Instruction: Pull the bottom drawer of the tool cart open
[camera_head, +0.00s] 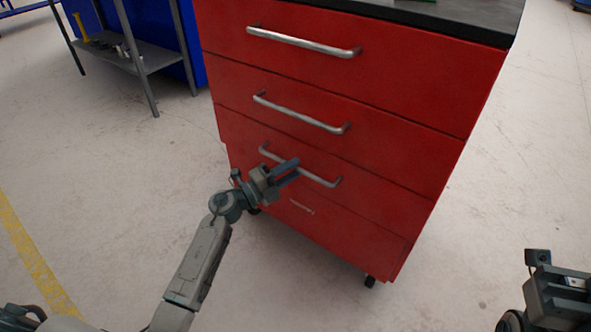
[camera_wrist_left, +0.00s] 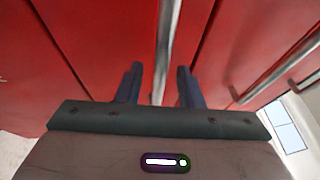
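The red tool cart (camera_head: 330,75) stands in front of me with several drawers stacked in its face. The lowest drawer handle (camera_head: 323,179) is a silver bar, partly covered by my left gripper (camera_head: 288,169). In the left wrist view, the left gripper (camera_wrist_left: 158,75) is open. Its two dark fingers stand on either side of the handle bar (camera_wrist_left: 165,45), with gaps visible on both sides. I cannot tell whether the bottom drawer is fully flush with the cart. Part of my right gripper (camera_head: 558,297) shows at the lower right, away from the cart; its fingers cannot be made out.
Two more silver handles, the top one (camera_head: 303,42) and the middle one (camera_head: 300,112), are above. A plain red panel (camera_head: 310,222) and a caster (camera_head: 370,281) are below. A grey shelf (camera_head: 150,55) stands back left. The floor in front is clear.

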